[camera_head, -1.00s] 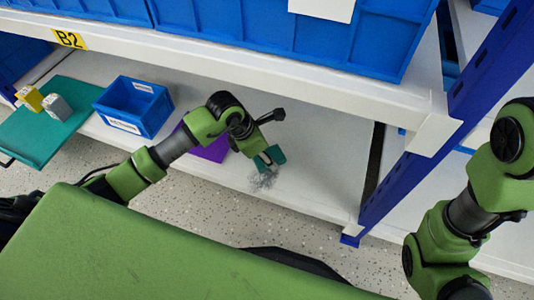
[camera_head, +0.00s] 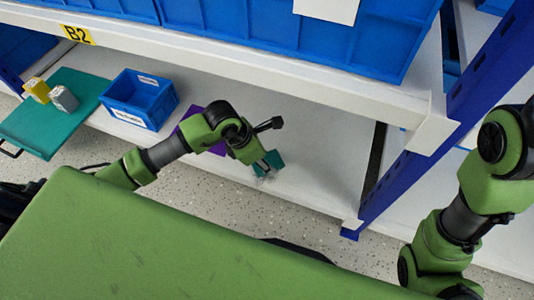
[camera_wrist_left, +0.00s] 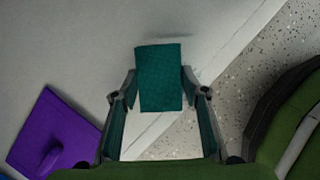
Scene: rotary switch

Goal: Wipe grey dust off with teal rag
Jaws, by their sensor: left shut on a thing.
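The teal rag (camera_head: 275,160) is held by my left gripper (camera_head: 262,164) at the front part of the white lower shelf. In the left wrist view the rag (camera_wrist_left: 159,78) sits as a flat textured block between the two fingers of the gripper (camera_wrist_left: 159,92). The gripper is shut on it. A faint patch of grey dust (camera_head: 264,179) shows on the shelf just below the rag, near the front edge. The rag and gripper may hide part of it. My right arm stands at the right of the head view; its gripper is out of the picture.
A purple piece (camera_head: 192,122) with a raised knob lies left of my left gripper. Further left are a blue bin (camera_head: 139,101) and a green board (camera_head: 38,128) with a yellow block (camera_head: 37,89) and a grey block (camera_head: 63,99). A blue post (camera_head: 395,165) bounds the right.

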